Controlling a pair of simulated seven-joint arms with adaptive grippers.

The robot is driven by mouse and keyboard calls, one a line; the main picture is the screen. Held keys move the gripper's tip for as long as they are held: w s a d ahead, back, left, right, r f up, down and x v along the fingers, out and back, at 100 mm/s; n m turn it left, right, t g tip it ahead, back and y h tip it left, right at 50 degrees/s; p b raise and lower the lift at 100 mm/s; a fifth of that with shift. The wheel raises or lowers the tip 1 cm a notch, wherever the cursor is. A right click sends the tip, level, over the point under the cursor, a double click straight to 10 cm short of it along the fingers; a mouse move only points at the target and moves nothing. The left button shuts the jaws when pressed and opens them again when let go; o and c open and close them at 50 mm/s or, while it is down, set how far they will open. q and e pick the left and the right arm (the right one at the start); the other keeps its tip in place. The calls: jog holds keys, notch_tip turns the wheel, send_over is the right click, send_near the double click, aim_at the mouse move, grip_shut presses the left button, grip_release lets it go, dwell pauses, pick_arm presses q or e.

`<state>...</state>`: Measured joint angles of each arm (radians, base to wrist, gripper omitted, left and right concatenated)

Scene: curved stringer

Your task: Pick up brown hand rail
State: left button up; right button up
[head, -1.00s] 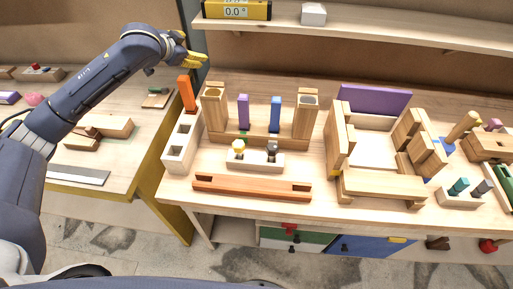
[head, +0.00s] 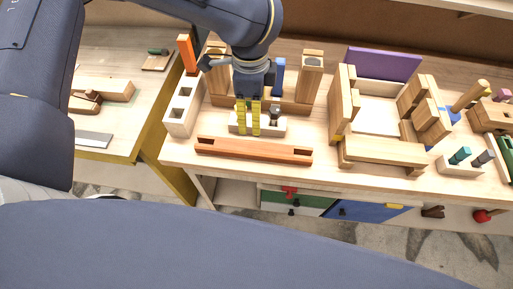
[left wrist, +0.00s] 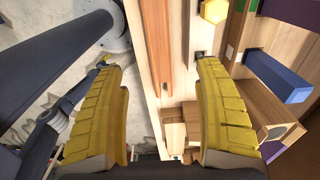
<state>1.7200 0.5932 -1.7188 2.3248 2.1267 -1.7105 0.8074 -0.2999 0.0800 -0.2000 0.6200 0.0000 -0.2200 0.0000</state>
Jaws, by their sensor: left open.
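The brown hand rail (head: 253,151) is a long reddish-brown bar with a notch near each end, lying along the front of the wooden workbench. My left gripper (head: 248,132) points down just behind the rail's middle in the head view, apart from it and empty. In the left wrist view the rail (left wrist: 158,40) runs lengthwise between the two open yellow fingers (left wrist: 157,66). My right gripper is in neither view.
A pale block with bolts (head: 270,124) sits close behind the rail. A pale block with square holes (head: 181,113) stands at its left. A wooden frame assembly (head: 385,152) is at the right. The blue post (head: 278,75) rises behind.

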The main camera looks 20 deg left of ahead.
aim_at(253, 147)
pick_arm(q)
jog(key=shift+s+f, duration=0.1)
jog(key=shift+f, duration=8.6)
grip_shut()
jog(key=shift+r, duration=0.1)
